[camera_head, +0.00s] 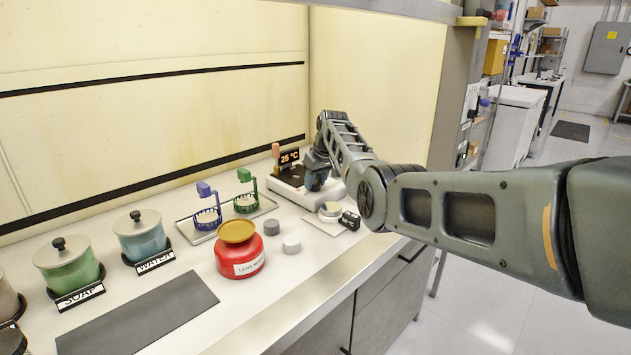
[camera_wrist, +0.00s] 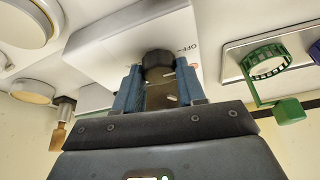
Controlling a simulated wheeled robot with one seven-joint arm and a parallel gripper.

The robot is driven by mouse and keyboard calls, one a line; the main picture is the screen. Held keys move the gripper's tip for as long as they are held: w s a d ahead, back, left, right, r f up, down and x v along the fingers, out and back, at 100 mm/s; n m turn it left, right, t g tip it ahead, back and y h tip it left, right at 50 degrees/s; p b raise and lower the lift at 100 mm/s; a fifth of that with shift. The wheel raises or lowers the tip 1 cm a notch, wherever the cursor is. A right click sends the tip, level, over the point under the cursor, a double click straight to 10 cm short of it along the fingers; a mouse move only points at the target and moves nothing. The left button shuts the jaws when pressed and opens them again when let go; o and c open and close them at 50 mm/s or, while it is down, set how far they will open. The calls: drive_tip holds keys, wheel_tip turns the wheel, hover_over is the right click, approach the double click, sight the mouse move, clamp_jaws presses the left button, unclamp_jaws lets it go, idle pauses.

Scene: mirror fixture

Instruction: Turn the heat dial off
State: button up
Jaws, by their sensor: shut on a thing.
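The black heat dial (camera_wrist: 158,60) sits on the front of the white hot plate (camera_wrist: 105,45) in the wrist view. The word OFF is printed on the hot plate beside the dial. My gripper (camera_wrist: 158,75) is shut on the dial, with one blue finger on each side of it. In the head view, the hot plate (camera_head: 283,190) stands at the back right of the bench and its display (camera_head: 289,157) reads 25 °C. My gripper (camera_head: 318,182) is at its front there, and my arm hides the dial. The dial's pointer direction cannot be made out.
A green ring holder (camera_head: 246,203) and a blue one (camera_head: 207,218) stand on a tray left of the hot plate. A red jar (camera_head: 240,252) stands nearer the front. A small board with a round grey-white piece (camera_head: 330,209) lies close under my arm.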

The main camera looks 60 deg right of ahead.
drive_tip(key=o, duration=1.1)
drive_tip(key=shift+c, duration=0.2)
drive_tip(key=v, duration=0.7)
drive_tip(key=shift+s+r, duration=0.15)
drive_tip(key=shift+r, duration=0.2)
